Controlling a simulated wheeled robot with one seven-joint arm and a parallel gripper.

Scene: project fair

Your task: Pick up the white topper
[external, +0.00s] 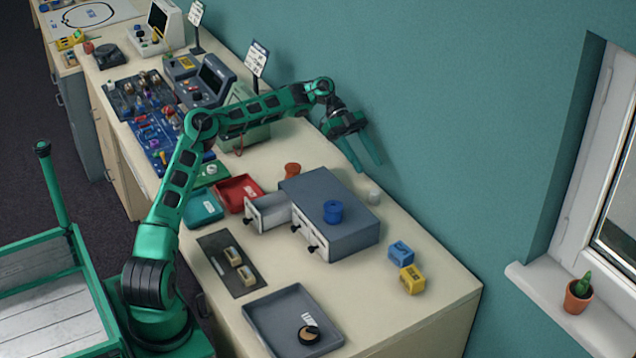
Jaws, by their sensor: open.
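The white topper (374,193) is a small pale cylinder on the table, close behind the grey drawer cabinet (350,232) and near the wall side. My gripper (369,167) is open with its fingers pointing down. In the picture its fingertips are just above the white topper and nothing is between them. The fingers look apart from the topper, but I cannot tell the exact height or depth gap.
One drawer (268,212) is pulled out. Blue (401,252) and yellow (412,279) blocks lie at right. A grey tray (270,318) is in front. The teal wall rises behind.

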